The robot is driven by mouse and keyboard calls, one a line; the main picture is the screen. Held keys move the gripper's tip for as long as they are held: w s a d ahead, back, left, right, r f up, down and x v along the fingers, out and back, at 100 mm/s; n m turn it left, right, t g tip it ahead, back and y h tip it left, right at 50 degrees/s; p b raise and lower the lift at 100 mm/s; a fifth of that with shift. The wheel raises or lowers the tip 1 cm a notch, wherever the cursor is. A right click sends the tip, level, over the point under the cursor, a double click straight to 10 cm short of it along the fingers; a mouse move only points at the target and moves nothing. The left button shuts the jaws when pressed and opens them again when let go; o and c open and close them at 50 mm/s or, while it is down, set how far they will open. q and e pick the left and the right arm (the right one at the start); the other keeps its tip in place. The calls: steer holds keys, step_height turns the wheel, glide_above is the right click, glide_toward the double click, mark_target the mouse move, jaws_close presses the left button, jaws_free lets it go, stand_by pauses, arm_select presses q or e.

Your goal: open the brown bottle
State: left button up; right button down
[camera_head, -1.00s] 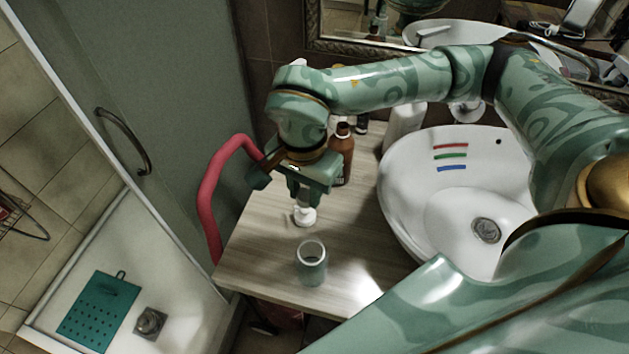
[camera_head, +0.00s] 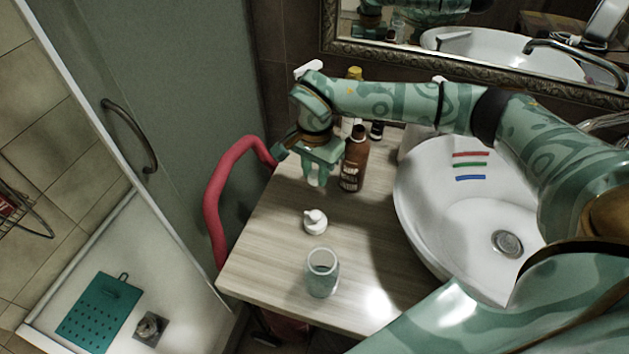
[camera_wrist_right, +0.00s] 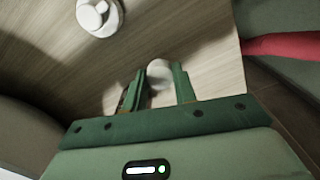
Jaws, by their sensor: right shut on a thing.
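The brown bottle (camera_head: 354,168) stands upright on the wooden counter, right of my right gripper and apart from it. My right gripper (camera_head: 315,184) points down above the counter, left of the bottle. In the wrist view the gripper (camera_wrist_right: 162,88) is shut on a small, pale, rounded thing (camera_wrist_right: 159,74), mostly hidden by the fingers. A white pump top (camera_head: 315,222) stands on the counter in front of the gripper; it also shows in the wrist view (camera_wrist_right: 98,15). My left gripper is not in view.
An open glass jar (camera_head: 321,275) stands near the counter's front edge. A white basin (camera_head: 445,235) is on the right. A yellow-topped bottle (camera_head: 355,73) and other bottles stand behind my arm. A red tube (camera_head: 212,200) curves along the counter's left edge.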

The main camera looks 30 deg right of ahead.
mark_target(315, 173)
steer(key=shift+w+f+b, duration=0.1)
steer(key=shift+f+b, duration=0.4)
steer(key=shift+f, duration=1.3)
steer(key=shift+f, duration=0.1)
steer(key=c, duration=1.1)
jaws_free()
step_height(315, 173, up, 12)
steer(key=p, duration=0.3)
steer(key=shift+r, duration=0.2)
